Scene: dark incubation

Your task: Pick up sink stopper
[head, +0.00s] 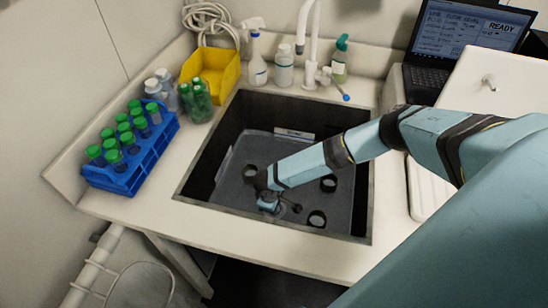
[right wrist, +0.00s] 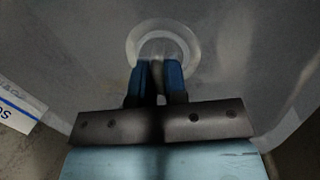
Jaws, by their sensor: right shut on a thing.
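My right gripper (head: 269,206) reaches down into the sink, its tips low inside the grey tub (head: 228,185). In the right wrist view its two blue fingers (right wrist: 154,70) are close together on a narrow grey piece, which I take to be the sink stopper's grip (right wrist: 156,76). A pale round ring (right wrist: 138,38) lies just beyond the fingertips. I cannot tell whether it is part of the stopper or a rim in the tub floor. In the head view the stopper is mostly hidden by the gripper. My left gripper is out of view.
Several dark rings, such as one at the right (head: 328,184), lie in the tub. The sink walls (head: 200,165) surround my forearm. A blue tube rack (head: 130,170), yellow bin (head: 215,70), bottles and a faucet (head: 310,75) stand around the sink. The front counter is clear.

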